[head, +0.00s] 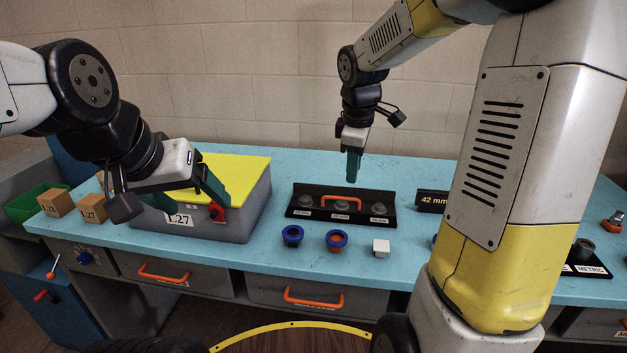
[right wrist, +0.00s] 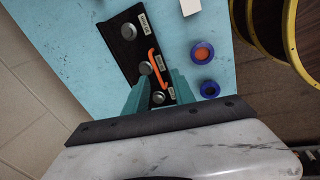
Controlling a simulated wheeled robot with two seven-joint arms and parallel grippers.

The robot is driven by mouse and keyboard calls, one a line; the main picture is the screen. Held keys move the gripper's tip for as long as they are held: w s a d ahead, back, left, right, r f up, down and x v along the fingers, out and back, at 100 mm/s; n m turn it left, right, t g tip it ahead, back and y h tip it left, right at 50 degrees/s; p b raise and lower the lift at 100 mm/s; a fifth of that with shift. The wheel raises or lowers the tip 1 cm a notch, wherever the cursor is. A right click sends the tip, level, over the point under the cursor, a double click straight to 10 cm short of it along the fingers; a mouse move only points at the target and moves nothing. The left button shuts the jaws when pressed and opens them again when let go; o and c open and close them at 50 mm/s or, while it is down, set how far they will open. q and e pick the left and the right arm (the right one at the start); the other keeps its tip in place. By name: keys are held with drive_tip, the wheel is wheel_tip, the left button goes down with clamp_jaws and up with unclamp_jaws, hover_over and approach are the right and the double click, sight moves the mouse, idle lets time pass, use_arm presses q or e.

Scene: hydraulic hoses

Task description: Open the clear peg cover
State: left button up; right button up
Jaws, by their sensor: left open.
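A black peg rack (head: 314,213) stands on the blue bench with grey round pegs in a row and white labels in front. An orange handle (head: 340,203) spans its middle, presumably on the clear cover, whose panel I cannot make out. My right gripper (head: 353,168) hangs above the rack, pointing down, apart from the handle. In the right wrist view its two teal fingers are spread and empty, with the orange handle (right wrist: 155,68) between them in the picture. My left gripper (head: 214,190) is open at the grey L27 box, beside its red latch (head: 217,211).
The grey box (head: 245,212) has a yellow lid (head: 235,172). Two blue rings (head: 292,235) and a white cube (head: 381,247) lie in front of the rack. Wooden blocks (head: 56,202) and a green bin stand at left. A "42 mm" sign (head: 432,199) stands to the rack's right.

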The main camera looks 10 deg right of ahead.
drive_tip(key=w+a+f+n, duration=0.1)
drive_tip(key=w+f, duration=0.1)
drive_tip(key=w, duration=0.1)
hover_over(342, 209)
drive_tip(key=shift+n, duration=0.3)
drive_tip(key=x, duration=0.2)
drive_tip(key=s+x, duration=0.1)
drive_tip(key=x, duration=0.4)
drive_tip(key=shift+s+a+f, duration=0.2)
drive_tip(key=shift+s+f, duration=0.1)
drive_tip(key=shift+f, duration=0.1)
clamp_jaws()
idle(0.5)
